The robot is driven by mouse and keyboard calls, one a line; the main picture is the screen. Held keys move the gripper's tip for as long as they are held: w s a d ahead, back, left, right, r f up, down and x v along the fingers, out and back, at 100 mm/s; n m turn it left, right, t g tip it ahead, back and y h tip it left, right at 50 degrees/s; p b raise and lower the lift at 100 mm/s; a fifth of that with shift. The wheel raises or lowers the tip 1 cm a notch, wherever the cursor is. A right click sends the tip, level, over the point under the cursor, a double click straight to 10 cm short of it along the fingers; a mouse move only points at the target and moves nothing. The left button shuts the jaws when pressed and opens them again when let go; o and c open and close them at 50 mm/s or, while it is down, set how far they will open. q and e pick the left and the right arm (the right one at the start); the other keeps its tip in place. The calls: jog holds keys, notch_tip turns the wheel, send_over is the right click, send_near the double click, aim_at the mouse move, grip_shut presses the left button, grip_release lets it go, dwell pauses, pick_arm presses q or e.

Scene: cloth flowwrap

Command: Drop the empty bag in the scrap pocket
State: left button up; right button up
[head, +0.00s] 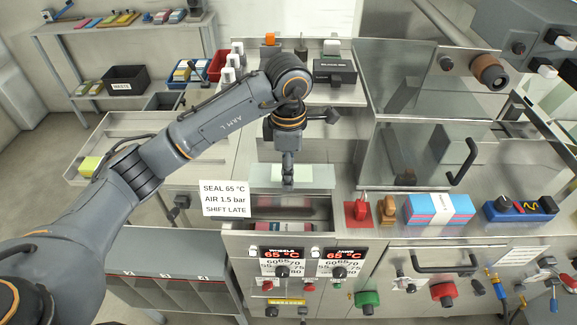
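My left gripper (288,178) points down in the middle of the head view, over the grey top of the machine. Its fingers look narrow and close together from this side, and I cannot tell whether they are open or shut. A pale, flat rectangle (313,176) shows right behind the fingertips; I cannot tell if it is the empty bag or part of the machine. An open recess (262,209) with red and pale contents lies just below. No pocket is readably marked as scrap. My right gripper is not in view.
A sign (224,198) stands left of the recess. A red-handled piece (359,210), a blue-and-pink stack (425,211) and a blue tray (519,209) stand right. Several labelled compartments (180,270) are at lower left. A black WASTE bin (125,79) sits on the back shelf.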

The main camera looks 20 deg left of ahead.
pick_arm(q)
jog(key=shift+f, duration=0.8)
jog(key=shift+s+f, duration=0.2)
jog(key=shift+f, duration=0.4)
notch_tip(320, 180, down, 9)
jog(key=b, duration=0.3)
jog(key=shift+f, duration=0.1)
jog(key=o, duration=0.8)
jog(key=shift+w, duration=0.1)
